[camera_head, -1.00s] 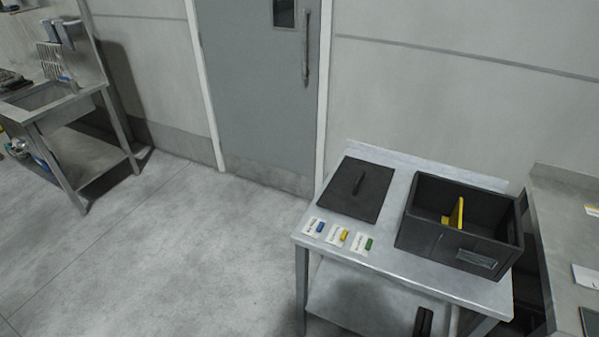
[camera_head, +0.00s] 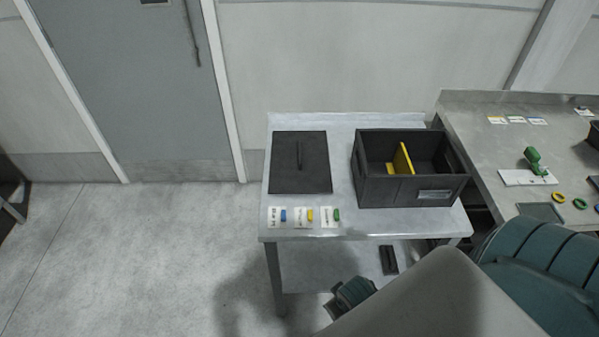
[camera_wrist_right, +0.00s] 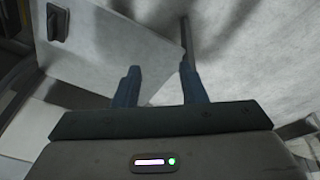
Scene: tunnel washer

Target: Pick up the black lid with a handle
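The black lid (camera_head: 300,168) lies flat on the left part of the metal table's top. It is a dark square plate with a narrow raised handle (camera_head: 299,155) near its middle. My right gripper (camera_wrist_right: 160,88) shows two blue fingers spread apart with nothing between them. It is low, near the table's lower shelf, well away from the lid. The lid does not show in the right wrist view. My right arm covers the lower right of the head view. My left gripper is not in view.
A black box (camera_head: 371,188) with a yellow divider (camera_head: 403,160) stands right of the lid. Labelled cards with coloured pieces (camera_head: 304,217) lie in front of it. A black object (camera_head: 388,260) rests on the lower shelf (camera_head: 318,272). A second counter (camera_head: 470,125) adjoins right; the floor left is clear.

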